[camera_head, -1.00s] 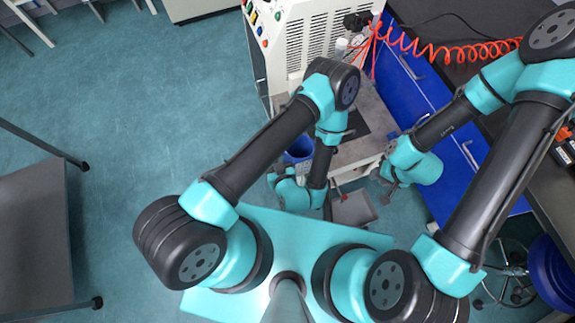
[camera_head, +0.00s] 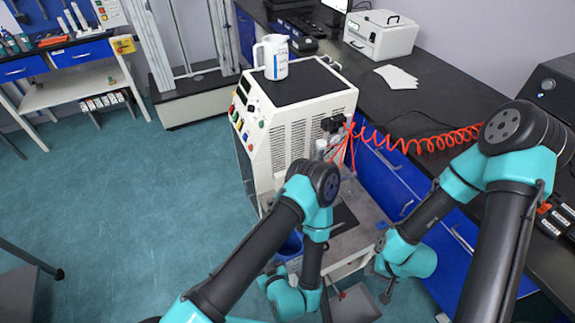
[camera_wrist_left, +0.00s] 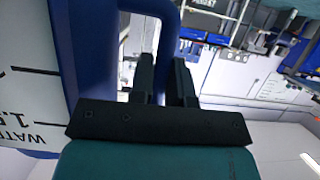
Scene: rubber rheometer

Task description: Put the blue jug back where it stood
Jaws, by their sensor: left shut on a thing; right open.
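The blue jug (camera_head: 291,244) shows only in part in the head view, beside the front of the white machine and partly behind my left arm. In the left wrist view the blue jug (camera_wrist_left: 88,60) fills the left side, with a white marked label. My left gripper (camera_wrist_left: 163,64) is shut on the jug's handle there. In the head view my left arm's own links hide its fingers. My right gripper (camera_head: 386,290) is open and empty, to the right of the jug, by the blue drawers.
The white machine (camera_head: 300,130) has a black top bearing a white jug (camera_head: 272,57). A grey shelf (camera_head: 345,228) juts from its front. A coiled red hose (camera_head: 420,143) runs to the dark bench (camera_head: 440,100) at right. Open floor (camera_head: 130,200) lies at left.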

